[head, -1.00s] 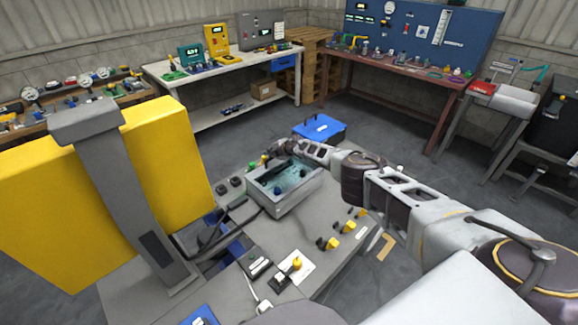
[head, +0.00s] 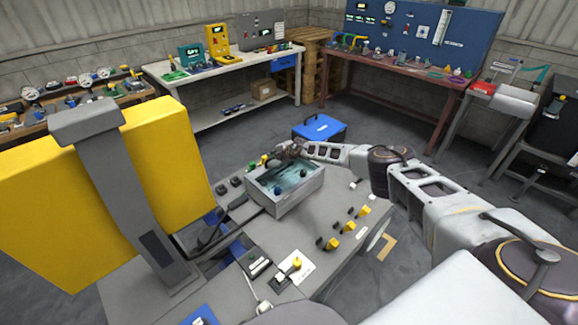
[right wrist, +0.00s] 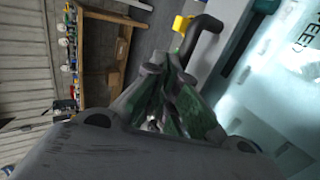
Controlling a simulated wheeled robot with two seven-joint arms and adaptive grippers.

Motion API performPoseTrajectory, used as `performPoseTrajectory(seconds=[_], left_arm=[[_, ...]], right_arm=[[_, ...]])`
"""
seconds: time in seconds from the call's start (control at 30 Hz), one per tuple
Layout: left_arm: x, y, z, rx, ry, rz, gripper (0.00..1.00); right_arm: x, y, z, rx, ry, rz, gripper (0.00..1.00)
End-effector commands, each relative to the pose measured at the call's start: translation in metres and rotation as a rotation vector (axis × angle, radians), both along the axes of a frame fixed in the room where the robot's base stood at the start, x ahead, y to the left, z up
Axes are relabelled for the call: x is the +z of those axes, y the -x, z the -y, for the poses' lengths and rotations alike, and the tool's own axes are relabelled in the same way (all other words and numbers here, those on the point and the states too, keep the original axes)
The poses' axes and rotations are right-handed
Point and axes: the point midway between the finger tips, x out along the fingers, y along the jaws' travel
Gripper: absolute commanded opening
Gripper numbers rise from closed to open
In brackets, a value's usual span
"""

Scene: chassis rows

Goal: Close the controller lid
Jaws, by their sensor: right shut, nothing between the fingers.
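The controller is a grey box (head: 283,200) on the grey bench in the head view. Its top shows a teal, glassy face with dark knobs; I cannot tell for sure how far the lid (head: 279,178) is swung. My right gripper (head: 284,154) is at the box's far edge, small and partly blurred there. In the right wrist view, the right gripper (right wrist: 176,65) has its fingers together with nothing between them. A pale see-through panel with dark lettering (right wrist: 285,65) fills the right of that view, close beside the fingers; contact is unclear. My left gripper is out of view.
A yellow panel (head: 45,205) behind a grey post (head: 125,185) stands at the left. Yellow knobs (head: 332,243) and switches line the bench's right side. A blue case (head: 319,128) lies on the floor beyond the box. Other workbenches stand along the walls.

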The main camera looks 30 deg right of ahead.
Motion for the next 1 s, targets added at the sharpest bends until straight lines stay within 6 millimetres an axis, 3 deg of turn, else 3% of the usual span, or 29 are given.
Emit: performPoseTrajectory(seconds=[1.0], left_arm=[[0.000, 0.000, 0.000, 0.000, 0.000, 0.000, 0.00]], right_arm=[[0.000, 0.048, 0.012, 0.002, -0.002, 0.000, 0.00]])
